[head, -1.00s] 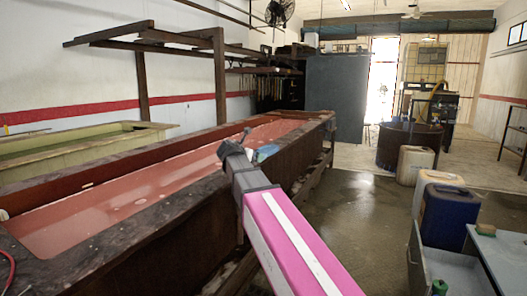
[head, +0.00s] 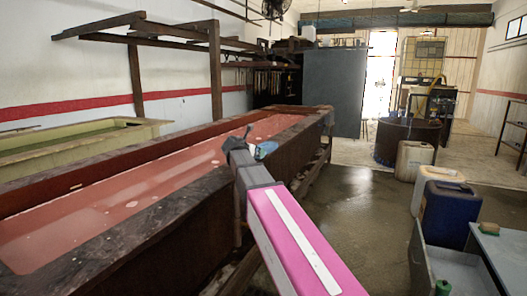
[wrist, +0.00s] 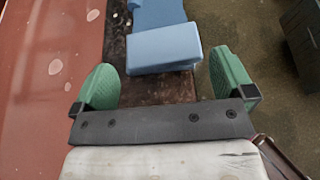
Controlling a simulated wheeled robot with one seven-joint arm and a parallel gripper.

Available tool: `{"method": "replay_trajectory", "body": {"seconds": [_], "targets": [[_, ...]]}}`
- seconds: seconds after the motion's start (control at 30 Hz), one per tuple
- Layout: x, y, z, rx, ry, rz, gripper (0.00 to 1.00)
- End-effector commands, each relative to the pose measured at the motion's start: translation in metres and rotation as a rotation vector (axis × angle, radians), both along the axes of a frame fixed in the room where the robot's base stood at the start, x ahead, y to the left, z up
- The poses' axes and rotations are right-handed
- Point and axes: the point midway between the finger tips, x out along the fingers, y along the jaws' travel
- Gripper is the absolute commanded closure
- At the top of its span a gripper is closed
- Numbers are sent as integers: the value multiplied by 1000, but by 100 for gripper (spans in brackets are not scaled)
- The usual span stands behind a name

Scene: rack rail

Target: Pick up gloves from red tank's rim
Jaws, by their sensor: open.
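The blue gloves (wrist: 163,47) lie on the dark rim (wrist: 117,40) of the red tank (head: 120,205). In the wrist view they look like blocky blue pieces, with a second part (wrist: 157,12) farther ahead. In the head view, the gloves (head: 265,150) show just beyond and right of my gripper (head: 243,137), partly hidden by it. My gripper's green fingers are spread wide in the wrist view (wrist: 165,78). It is open and empty, with the near glove part between and slightly ahead of the fingertips. Whether the fingers touch anything is not clear.
Reddish liquid (wrist: 50,75) fills the tank left of the rim. The wet floor (head: 350,220) lies open to the right. A blue container (head: 448,215), pale containers (head: 413,160) and a grey cart (head: 500,248) stand farther right. A wooden frame (head: 216,70) rises behind the tank.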

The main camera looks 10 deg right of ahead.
Motion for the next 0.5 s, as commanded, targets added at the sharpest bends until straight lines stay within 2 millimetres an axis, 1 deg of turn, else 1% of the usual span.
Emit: {"method": "replay_trajectory", "body": {"seconds": [0.2, 0.3, 0.5], "targets": [[28, -16, -2, 1, 1, -2, 0], [36, -23, -7, 1, 0, -1, 0], [38, -26, -9, 1, -1, 0, 0]]}}
